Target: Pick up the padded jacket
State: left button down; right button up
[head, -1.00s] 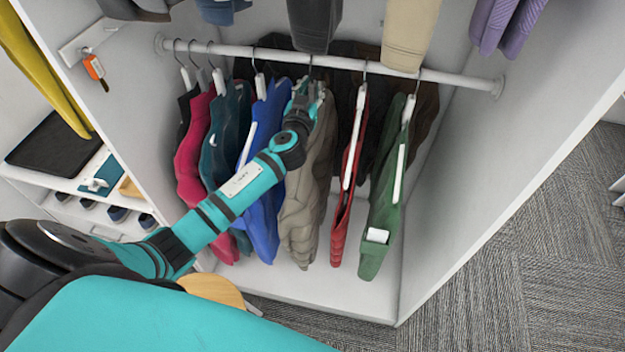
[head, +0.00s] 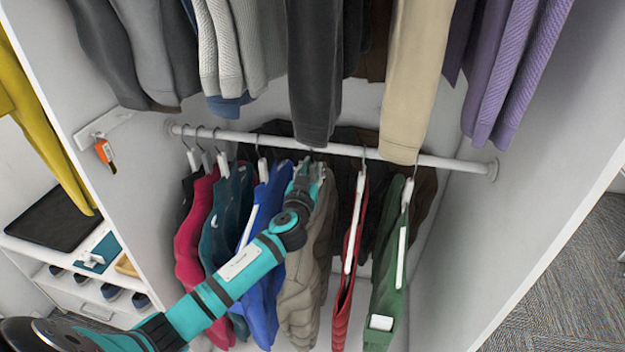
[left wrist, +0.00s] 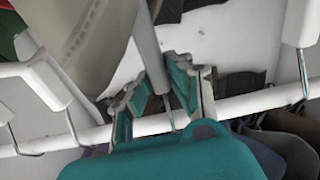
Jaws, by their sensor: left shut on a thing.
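The beige, puffy-looking padded jacket (head: 305,285) hangs from the rail in the middle of the row, between a blue garment (head: 262,290) and a red one (head: 350,265). My left gripper (head: 308,172) is at the top of this jacket, just below the rail, and covers its hanger. In the left wrist view my left gripper (left wrist: 160,88) has its fingers on either side of a pale hanger neck, shut on it, with the thin hook (left wrist: 169,118) near the rail. My right gripper is not in view.
The white rail (head: 230,136) crosses the open closet. A green garment (head: 386,275) hangs to the right; teal and pink ones hang to the left. Upper clothes, including a cream one (head: 415,80), hang down close to the rail. A white side wall (head: 530,180) bounds the right.

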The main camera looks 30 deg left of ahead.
pick_arm(q)
jog(key=shift+r, duration=0.95)
jog(key=shift+s+d+f, duration=0.1)
jog(key=shift+s, duration=0.15)
jog(key=shift+b+v, duration=0.5)
jog(key=shift+v, duration=0.8)
jog(key=shift+s+f, duration=0.2)
jog(key=shift+f, duration=0.15)
jog(key=f+b, duration=0.1)
jog(key=f, duration=0.1)
jog(key=s+f+b, duration=0.1)
jog(key=f+b, duration=0.1)
jog(key=f, duration=0.1)
jog(key=s+f+b, duration=0.1)
jog(key=f+b, duration=0.1)
jog(key=f, duration=0.1)
jog(key=shift+d+f, duration=0.15)
jog(key=shift+d, duration=0.15)
jog(key=shift+b+v, duration=0.3)
jog(key=shift+v, duration=0.45)
jog(key=v, duration=0.4)
jog(key=b+v, duration=0.1)
jog(key=v, duration=0.3)
jog(key=b+v, duration=0.1)
jog(key=v, duration=0.4)
jog(key=shift+f, duration=0.4)
jog(key=shift+b+v, duration=0.35)
jog(key=shift+v, duration=0.4)
